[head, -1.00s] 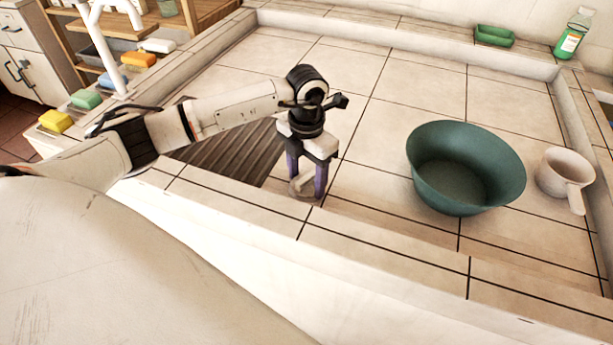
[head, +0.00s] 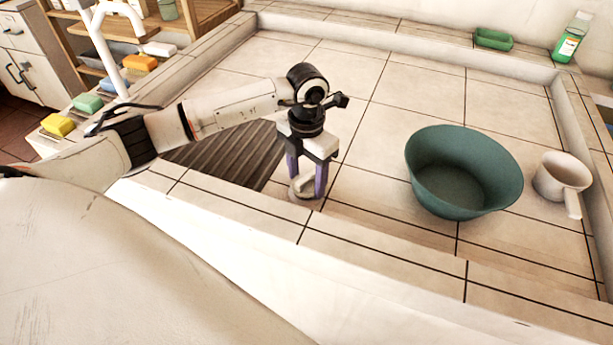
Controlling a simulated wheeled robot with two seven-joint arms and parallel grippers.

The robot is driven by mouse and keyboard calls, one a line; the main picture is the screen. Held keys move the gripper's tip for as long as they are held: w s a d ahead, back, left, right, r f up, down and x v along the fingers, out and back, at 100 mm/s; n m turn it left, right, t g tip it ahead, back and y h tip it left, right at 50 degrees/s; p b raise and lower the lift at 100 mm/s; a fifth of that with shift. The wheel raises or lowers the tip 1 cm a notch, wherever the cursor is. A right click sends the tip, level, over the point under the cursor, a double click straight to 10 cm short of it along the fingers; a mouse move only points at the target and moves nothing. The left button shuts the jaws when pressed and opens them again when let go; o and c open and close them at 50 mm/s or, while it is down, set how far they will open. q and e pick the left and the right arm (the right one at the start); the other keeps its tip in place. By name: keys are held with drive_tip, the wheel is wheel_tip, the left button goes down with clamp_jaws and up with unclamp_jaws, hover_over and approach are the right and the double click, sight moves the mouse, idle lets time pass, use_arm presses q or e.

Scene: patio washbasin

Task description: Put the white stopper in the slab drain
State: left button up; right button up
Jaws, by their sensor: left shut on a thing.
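The white stopper (head: 300,189) is a small pale piece with a loop-like top, low on the tiled slab (head: 400,85) near its front edge. My left gripper (head: 307,184) points down with its purple fingers on either side of the stopper, and it is shut on it. I cannot tell whether the stopper touches the slab. No drain opening is visible; the gripper and stopper may cover it. My right gripper is not in view.
A dark ribbed panel (head: 228,156) lies left of the gripper. A green basin (head: 462,195) and a white dipper (head: 563,178) stand to the right. A green dish (head: 494,38) and a bottle (head: 571,38) sit on the back ledge. Soaps (head: 57,124) line the left ledge.

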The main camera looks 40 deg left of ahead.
use_arm(q)
drive_tip(key=shift+f+b, duration=0.6)
drive_tip(key=shift+f, duration=0.25)
idle(0.4)
drive_tip(key=shift+r, duration=0.3)
drive_tip(key=shift+r+p, duration=0.5)
drive_tip(key=shift+p, duration=0.1)
drive_tip(key=shift+f+b, duration=0.6)
drive_tip(key=shift+f, duration=0.2)
idle(0.6)
drive_tip(key=o, duration=0.8)
drive_tip(key=shift+r, duration=0.1)
